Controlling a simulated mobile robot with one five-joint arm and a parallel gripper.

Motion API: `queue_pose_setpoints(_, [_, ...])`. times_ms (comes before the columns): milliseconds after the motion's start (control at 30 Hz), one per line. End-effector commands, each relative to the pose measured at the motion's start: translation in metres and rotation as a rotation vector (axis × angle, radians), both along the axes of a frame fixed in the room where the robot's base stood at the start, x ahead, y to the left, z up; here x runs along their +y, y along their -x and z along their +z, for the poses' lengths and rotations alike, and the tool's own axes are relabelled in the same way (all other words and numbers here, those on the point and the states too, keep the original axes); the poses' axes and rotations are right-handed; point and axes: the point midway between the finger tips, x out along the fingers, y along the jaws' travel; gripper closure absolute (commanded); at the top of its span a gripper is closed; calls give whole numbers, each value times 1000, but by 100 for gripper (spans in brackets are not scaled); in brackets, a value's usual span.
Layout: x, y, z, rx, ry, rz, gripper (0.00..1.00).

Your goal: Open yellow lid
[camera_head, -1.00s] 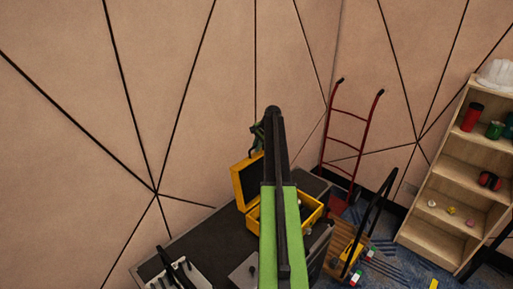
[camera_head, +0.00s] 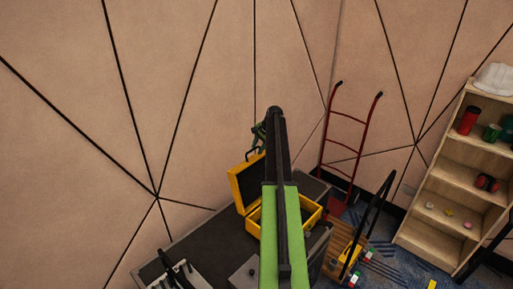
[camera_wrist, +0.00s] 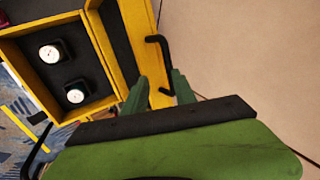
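A yellow case (camera_head: 312,215) sits on the dark worktop with its lid (camera_head: 246,183) raised, roughly upright. In the wrist view the lid (camera_wrist: 128,58) stands beside the case's open body (camera_wrist: 27,77), which holds two dark items with round white faces. A black handle (camera_wrist: 164,65) is on the lid's outer side. My gripper (camera_wrist: 160,92) is at the lid's edge by the handle; its two green fingers are apart, with the handle's lower end near the gap. Contact cannot be told. In the head view my gripper (camera_head: 259,137) is partly hidden behind my arm.
The dark worktop (camera_head: 205,240) carries other gear at its front left. The panelled wall (camera_head: 190,100) is close behind the lid. A red hand truck (camera_head: 345,145), a wooden cart (camera_head: 340,250) and a shelf (camera_head: 440,230) stand at the right.

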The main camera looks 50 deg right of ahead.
Motion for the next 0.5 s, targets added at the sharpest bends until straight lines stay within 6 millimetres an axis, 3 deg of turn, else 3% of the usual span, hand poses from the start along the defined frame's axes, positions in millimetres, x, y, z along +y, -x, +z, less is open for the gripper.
queue_pose_setpoints(33, [1,5,20,0,0,-1,68])
queue_pose_setpoints(300, [1,30,76,-1,0,-1,68])
queue_pose_setpoints(500, [1,36,85,-1,-1,1,68])
